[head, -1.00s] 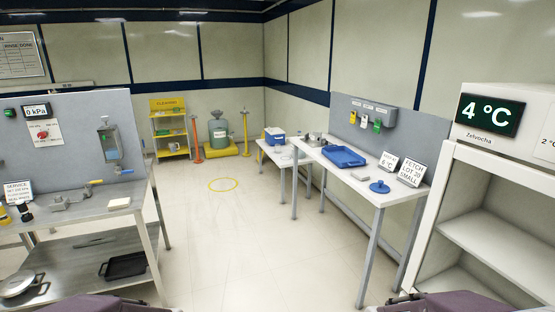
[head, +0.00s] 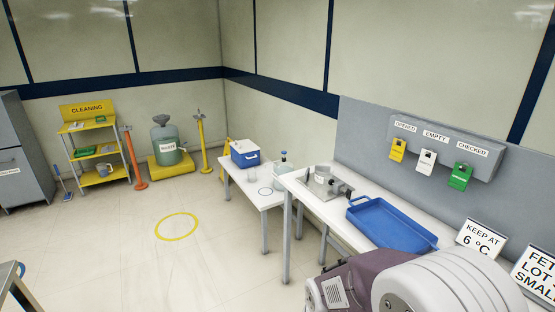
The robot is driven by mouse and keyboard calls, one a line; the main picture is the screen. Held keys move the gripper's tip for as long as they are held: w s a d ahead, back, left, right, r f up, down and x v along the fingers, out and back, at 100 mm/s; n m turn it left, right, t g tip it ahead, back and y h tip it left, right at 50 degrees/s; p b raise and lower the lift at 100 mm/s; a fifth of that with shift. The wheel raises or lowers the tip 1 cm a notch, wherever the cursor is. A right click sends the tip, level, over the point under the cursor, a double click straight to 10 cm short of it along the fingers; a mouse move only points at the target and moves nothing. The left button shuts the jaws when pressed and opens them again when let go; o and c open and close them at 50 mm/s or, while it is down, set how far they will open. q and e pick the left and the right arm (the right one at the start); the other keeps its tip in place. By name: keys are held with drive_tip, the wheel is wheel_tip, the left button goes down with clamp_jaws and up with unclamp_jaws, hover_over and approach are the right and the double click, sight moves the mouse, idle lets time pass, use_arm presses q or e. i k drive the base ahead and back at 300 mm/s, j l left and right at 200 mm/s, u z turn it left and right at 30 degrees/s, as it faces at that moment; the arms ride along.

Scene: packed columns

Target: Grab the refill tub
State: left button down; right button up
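I cannot pick out anything that is clearly the refill tub. A grey metal canister (head: 322,180) stands beside a dark fitting on the higher white table. My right arm, purple and pale grey, fills the lower right, but its gripper fingers do not show. My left gripper is out of view.
A blue tray (head: 405,228) lies on the higher table (head: 303,192) below OPENED, EMPTY and CHECKED tags. A yellow cleaning shelf (head: 108,180), orange post (head: 135,165) and green cylinder (head: 165,145) stand at the back. The floor around the yellow ring (head: 177,227) is clear.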

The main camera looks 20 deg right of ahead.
sight(324, 175)
drive_tip(key=i+j+z, duration=0.15)
drive_tip(key=i+z, duration=0.3)
drive_tip(key=i, duration=0.15)
drive_tip(key=i+j+z, duration=0.45)
drive_tip(key=i, duration=0.15)
drive_tip(key=i+j+z, duration=0.85)
drive_tip(key=j+z, duration=0.35)
drive_tip(key=i+j+z, duration=0.2)
drive_tip(key=j+z, duration=0.15)
drive_tip(key=j, duration=0.15)
drive_tip(key=j+z, duration=0.3)
drive_tip(key=j, duration=0.15)
drive_tip(key=j+z, duration=0.35)
drive_tip(key=j, duration=0.15)
drive_tip(key=i, duration=0.05)
